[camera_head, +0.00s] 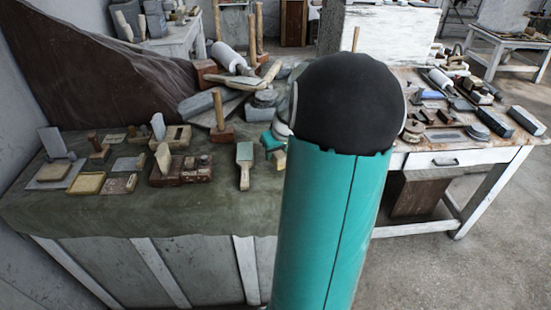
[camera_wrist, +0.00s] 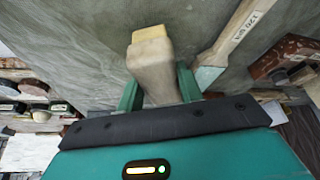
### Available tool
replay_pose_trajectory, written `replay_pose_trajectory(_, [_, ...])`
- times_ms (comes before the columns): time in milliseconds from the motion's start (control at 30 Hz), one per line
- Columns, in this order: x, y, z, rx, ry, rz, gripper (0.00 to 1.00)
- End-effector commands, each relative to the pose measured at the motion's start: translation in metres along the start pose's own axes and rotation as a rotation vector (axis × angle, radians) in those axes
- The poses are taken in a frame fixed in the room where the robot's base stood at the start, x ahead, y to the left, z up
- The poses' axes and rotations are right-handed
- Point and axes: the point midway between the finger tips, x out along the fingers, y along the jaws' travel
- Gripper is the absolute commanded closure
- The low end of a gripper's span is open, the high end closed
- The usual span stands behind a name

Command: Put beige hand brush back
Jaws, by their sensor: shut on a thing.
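The beige hand brush (camera_wrist: 152,70) shows in the wrist view as a blunt handle with a yellowish end, between the two green fingers of my gripper (camera_wrist: 158,88). The gripper is shut on it. In the head view a small part of my gripper (camera_head: 270,140) shows at the left edge of my arm, with a beige piece, apparently the brush (camera_head: 279,159), just below it. My arm hides the rest. I cannot tell whether the brush touches the table.
A flat-handled tool (camera_head: 245,165) with lettering lies left of my gripper on the cloth-covered table (camera_head: 215,212); it also shows in the wrist view (camera_wrist: 240,32). A brown tool block (camera_head: 180,174), small trays and mallets stand farther left. The cloth's front is clear. A cluttered white table (camera_head: 500,146) stands right.

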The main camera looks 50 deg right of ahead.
Motion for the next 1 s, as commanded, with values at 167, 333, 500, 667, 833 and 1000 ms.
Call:
replay_pose_trajectory(167, [0.025, 0.000, 0.011, 0.001, -0.002, -0.002, 0.82])
replay_pose_trajectory(333, [0.028, 0.000, 0.011, 0.000, 0.001, 0.001, 0.82])
replay_pose_trajectory(500, [0.029, 0.000, 0.012, 0.000, 0.000, 0.000, 0.82])
replay_pose_trajectory(667, [0.031, 0.000, 0.013, 0.000, -0.001, -0.001, 0.46])
replay_pose_trajectory(833, [0.031, 0.000, 0.013, 0.000, -0.001, 0.000, 0.42])
replay_pose_trajectory(1000, [0.029, 0.000, 0.012, 0.000, 0.000, 0.000, 0.42])
